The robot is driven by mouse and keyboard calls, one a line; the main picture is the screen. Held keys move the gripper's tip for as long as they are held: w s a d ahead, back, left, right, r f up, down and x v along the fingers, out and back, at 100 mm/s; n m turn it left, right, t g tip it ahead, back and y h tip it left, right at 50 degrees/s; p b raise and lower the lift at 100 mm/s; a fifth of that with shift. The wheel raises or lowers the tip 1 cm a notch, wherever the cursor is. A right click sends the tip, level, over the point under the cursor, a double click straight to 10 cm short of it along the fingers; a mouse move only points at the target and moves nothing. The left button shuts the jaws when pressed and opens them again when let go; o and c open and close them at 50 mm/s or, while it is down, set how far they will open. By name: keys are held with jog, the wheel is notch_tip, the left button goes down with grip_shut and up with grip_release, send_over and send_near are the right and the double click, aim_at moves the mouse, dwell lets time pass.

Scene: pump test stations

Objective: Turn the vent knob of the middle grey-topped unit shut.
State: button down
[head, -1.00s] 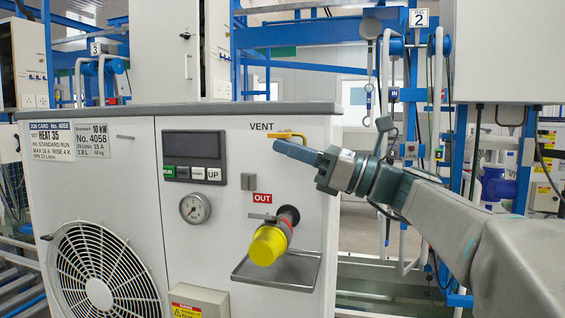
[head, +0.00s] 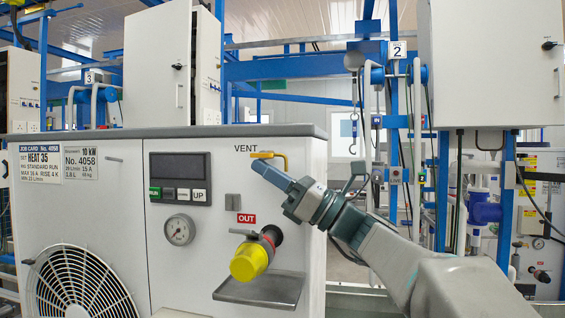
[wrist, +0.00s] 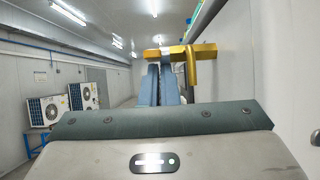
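The grey-topped unit (head: 115,134) is a white cabinet filling the left of the head view. Its vent knob (head: 268,155) is a yellow lever under the word VENT, near the front's upper right corner. In the wrist view the yellow lever (wrist: 197,52) lies across, just beyond the fingertips, with a short leg hanging to their right. My gripper (head: 258,166) has blue fingers close together at the lever's lower left; they also show in the wrist view (wrist: 160,70). I see no lever between them. Whether they touch it is unclear.
Below the lever, a yellow-capped outlet (head: 250,262) sticks out over a grey drip tray (head: 258,291). A gauge (head: 180,229) and a display panel (head: 180,167) are to its left. Blue frames and pipes stand behind. A white wall runs close along the wrist view's right.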

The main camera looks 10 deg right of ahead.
jog(key=shift+s+a+r, duration=0.1)
jog(key=shift+s+r, duration=0.1)
jog(key=shift+r, duration=0.1)
